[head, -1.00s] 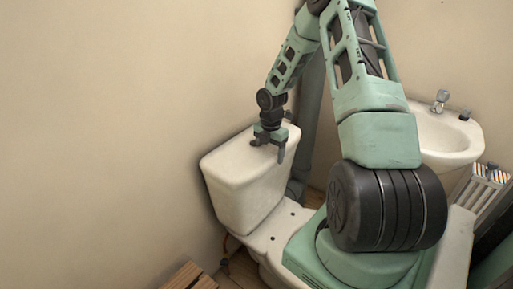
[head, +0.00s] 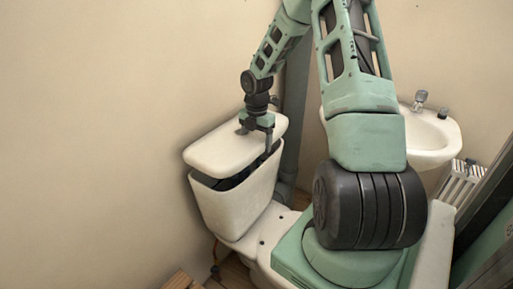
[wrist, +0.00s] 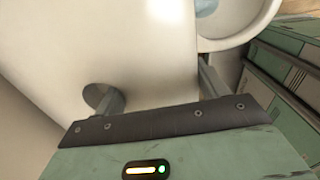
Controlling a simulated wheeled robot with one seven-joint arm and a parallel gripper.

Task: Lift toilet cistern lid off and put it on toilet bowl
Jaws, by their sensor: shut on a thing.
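The white cistern lid (head: 232,143) is raised above the cistern (head: 236,203) in the head view, with a dark gap between them. The gap shows the cistern's dark inside at the front and right. My gripper (head: 256,134) is shut on the lid, with one finger down its front right edge and the other at the knob or hole area on top. In the wrist view the lid (wrist: 140,50) fills the middle, with a finger on each side of its near part. The toilet bowl (wrist: 238,25) shows beyond the lid; in the head view my base mostly hides it.
A white washbasin (head: 430,135) with a tap stands to the right on the wall. A radiator (head: 460,182) is below it. A wooden crate or stool (head: 181,281) is at the bottom. The wall is close behind the cistern.

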